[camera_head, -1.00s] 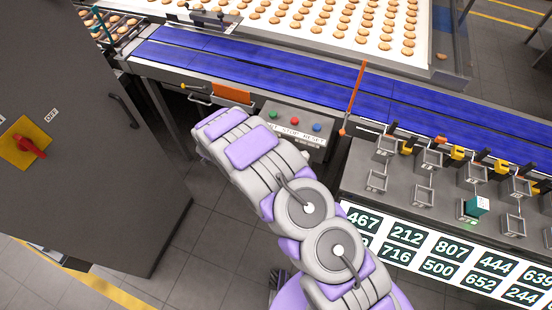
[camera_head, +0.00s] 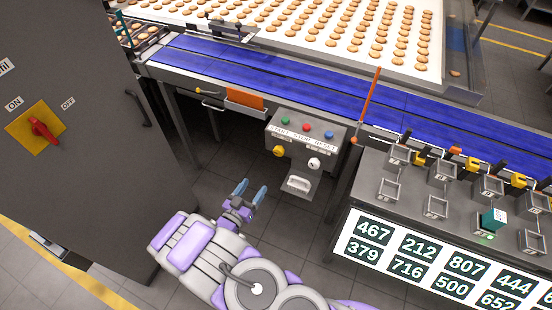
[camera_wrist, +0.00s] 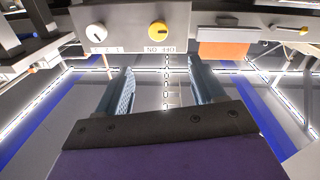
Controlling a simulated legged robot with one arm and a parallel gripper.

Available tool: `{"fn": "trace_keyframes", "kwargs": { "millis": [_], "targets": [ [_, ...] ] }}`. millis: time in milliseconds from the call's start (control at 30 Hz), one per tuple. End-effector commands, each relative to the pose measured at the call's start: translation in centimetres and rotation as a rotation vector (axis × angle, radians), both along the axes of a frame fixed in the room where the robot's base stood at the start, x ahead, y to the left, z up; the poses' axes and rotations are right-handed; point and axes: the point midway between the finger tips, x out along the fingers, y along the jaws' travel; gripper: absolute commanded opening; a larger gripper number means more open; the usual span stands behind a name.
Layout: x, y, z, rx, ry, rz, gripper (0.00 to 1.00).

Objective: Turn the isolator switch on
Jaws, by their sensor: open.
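The isolator switch is a red handle (camera_head: 42,129) on a yellow plate (camera_head: 22,133) on the dark grey cabinet door at the left of the head view. An ON label (camera_head: 14,103) sits at its upper left and an OFF label (camera_head: 68,103) at its upper right. The red handle lies slanted; I cannot tell exactly which label it points to. My gripper (camera_head: 250,190) is open and empty, well to the right of the switch, in front of the button box. In the wrist view my gripper (camera_wrist: 161,68) has its fingers apart. The switch is not in that view.
The button box (camera_head: 330,138) has green, red and blue buttons, a yellow knob (camera_head: 278,151) and a white knob (camera_head: 314,163). The cabinet handle (camera_head: 138,108) sticks out right of the switch. A blue conveyor (camera_head: 300,85) runs behind. Floor between cabinet and box is free.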

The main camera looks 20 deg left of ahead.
Motion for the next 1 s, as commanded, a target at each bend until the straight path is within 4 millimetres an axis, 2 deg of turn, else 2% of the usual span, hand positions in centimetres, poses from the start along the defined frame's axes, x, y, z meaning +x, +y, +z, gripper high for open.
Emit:
{"fn": "trace_keyframes", "kwargs": {
  "millis": [233, 600, 800, 1000],
  "targets": [
    [4.6, -1.2, -0.1, 0.003, 0.001, -0.005, 0.68],
    [11.6, -2.0, -0.2, 0.003, 0.0, -0.004, 0.68],
    [14.3, -2.3, -0.1, 0.001, 0.001, -0.002, 0.68],
    [15.5, -2.5, 0.0, 0.003, 0.002, 0.0, 0.68]
  ]
}}
